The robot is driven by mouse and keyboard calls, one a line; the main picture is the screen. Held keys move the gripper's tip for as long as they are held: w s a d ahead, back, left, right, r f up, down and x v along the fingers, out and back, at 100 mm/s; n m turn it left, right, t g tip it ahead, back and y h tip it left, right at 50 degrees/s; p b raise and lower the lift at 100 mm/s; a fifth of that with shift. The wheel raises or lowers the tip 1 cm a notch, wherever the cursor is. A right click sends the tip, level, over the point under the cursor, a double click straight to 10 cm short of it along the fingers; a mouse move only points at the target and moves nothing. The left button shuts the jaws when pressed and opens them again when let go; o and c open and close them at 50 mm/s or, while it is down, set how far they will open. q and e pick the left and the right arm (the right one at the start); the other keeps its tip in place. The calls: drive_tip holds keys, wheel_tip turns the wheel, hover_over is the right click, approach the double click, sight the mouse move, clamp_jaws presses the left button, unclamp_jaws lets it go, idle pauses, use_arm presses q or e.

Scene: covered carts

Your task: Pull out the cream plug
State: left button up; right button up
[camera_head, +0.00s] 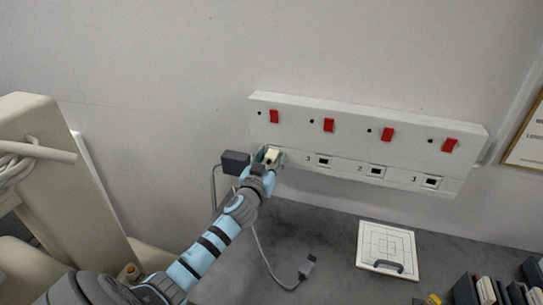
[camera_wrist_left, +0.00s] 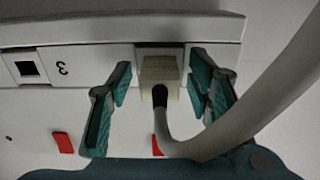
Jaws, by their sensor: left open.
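The cream plug (camera_head: 272,150) sits in the leftmost socket of the white socket panel (camera_head: 350,123) on the wall. In the left wrist view, the cream plug (camera_wrist_left: 158,68) is against the panel (camera_wrist_left: 100,40), and a thick grey cable bends away from its dark collar to the right. My left gripper (camera_head: 268,155) is at the plug. In the wrist view, its green-padded fingers (camera_wrist_left: 160,85) stand open on either side of the plug, with a gap on each side. My right gripper is not in view.
A dark grey block (camera_head: 236,161) with a cable is just left of my gripper. A loose cable end (camera_head: 307,267) lies on the grey surface below. A white square plate with a handle (camera_head: 387,245) and dark-cased items (camera_head: 466,291) are to the right. Other sockets are empty.

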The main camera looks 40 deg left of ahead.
sight(267, 165)
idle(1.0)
use_arm(q)
clamp_jaws()
drive_tip(key=shift+s+d+f, duration=0.1)
drive_tip(key=shift+s, duration=0.1)
drive_tip(key=shift+v, duration=2.75)
